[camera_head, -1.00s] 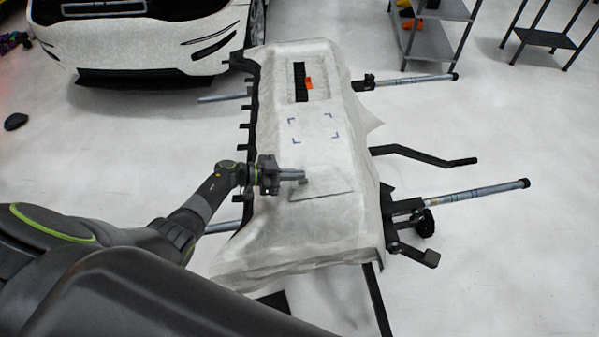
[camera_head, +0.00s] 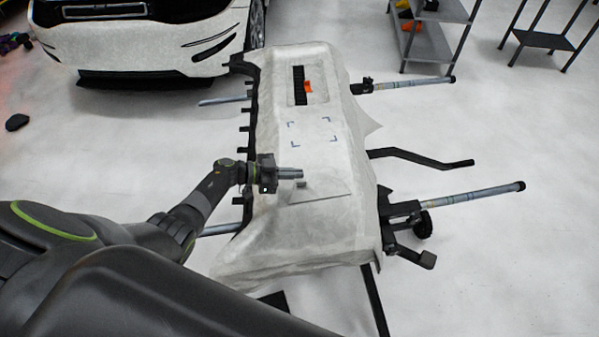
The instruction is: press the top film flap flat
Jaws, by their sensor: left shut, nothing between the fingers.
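A bumper-like panel covered in pale film (camera_head: 305,230) lies on a black stand in the middle of the view. Loose film hangs past its edges at the lower left and on the right side. A flat rectangular patch (camera_head: 325,190) lies on the film, with a small grey piece (camera_head: 302,184) at its left end. I cannot tell which part is the top flap. My left gripper (camera_head: 300,174) is shut and empty, its fingers pointing right, close above the panel beside the patch. Whether it touches the film is unclear. My right gripper is out of view.
Blue corner marks (camera_head: 313,131) and a black slot with an orange object (camera_head: 308,87) are farther up the panel. Stand bars (camera_head: 472,195) stick out to the right. A white car (camera_head: 150,40) stands at the back left, metal shelves (camera_head: 430,40) at the back right.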

